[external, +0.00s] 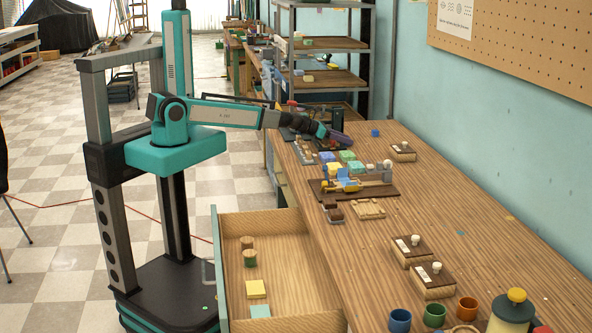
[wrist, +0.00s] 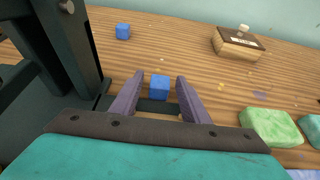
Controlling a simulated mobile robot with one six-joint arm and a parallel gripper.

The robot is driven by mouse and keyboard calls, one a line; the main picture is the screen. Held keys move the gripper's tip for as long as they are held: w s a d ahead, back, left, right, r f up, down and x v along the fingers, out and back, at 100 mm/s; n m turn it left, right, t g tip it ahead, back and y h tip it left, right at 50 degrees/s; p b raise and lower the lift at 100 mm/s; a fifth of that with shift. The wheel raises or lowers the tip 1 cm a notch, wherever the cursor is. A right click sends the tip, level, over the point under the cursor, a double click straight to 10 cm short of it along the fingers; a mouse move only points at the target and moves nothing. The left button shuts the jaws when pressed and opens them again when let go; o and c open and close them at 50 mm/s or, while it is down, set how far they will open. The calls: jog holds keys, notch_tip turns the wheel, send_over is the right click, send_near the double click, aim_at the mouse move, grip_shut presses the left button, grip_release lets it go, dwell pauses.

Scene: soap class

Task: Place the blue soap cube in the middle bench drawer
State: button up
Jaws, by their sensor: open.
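My gripper (external: 338,138) is over the far part of the bench, with its purple fingers (wrist: 161,98) apart. In the wrist view, a small blue cube (wrist: 160,82) shows between the fingertips with gaps on both sides; I cannot tell whether it is between them or just beyond. It is not distinguishable in the external view. A second blue cube (wrist: 123,31) lies farther off; it appears to be the cube near the wall (external: 375,133) in the external view. An open bench drawer (external: 290,265) holds two round pieces, a yellow block (external: 256,289) and a pale teal block (external: 261,311).
A wooden block with a white knob (external: 403,151) stands right of the gripper, also in the wrist view (wrist: 238,43). Green soap (wrist: 270,127) is close on the right. A crowded wooden tray (external: 385,191) and several cups (external: 435,315) stand nearer the camera. Bench space lies between.

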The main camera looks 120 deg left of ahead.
jog(key=v, duration=0.5)
jog(key=shift+s+d+r+b, duration=0.1)
jog(key=shift+s+d+b, duration=0.1)
jog(key=shift+b, duration=0.2)
jog(key=shift+s+d+r+p, duration=0.15)
jog(key=shift+r+p, duration=0.1)
jog(key=shift+p, duration=0.15)
jog(key=p+v, duration=0.2)
jog(key=p, duration=0.3)
jog(key=shift+s+d+r, duration=0.2)
jog(key=shift+s+d+p, duration=0.1)
jog(key=shift+s+p, duration=0.05)
jog(key=shift+p, duration=0.45)
jog(key=p, duration=0.3)
jog(key=shift+s+d+r, duration=0.25)
jog(key=shift+s+d, duration=0.1)
jog(key=shift+s+d+r+p, duration=0.1)
jog(key=shift+s+d+p, duration=0.15)
jog(key=shift+p, duration=0.65)
jog(key=shift+s+d+p, duration=0.2)
jog(key=shift+p, duration=0.55)
jog(key=shift+o, duration=0.6)
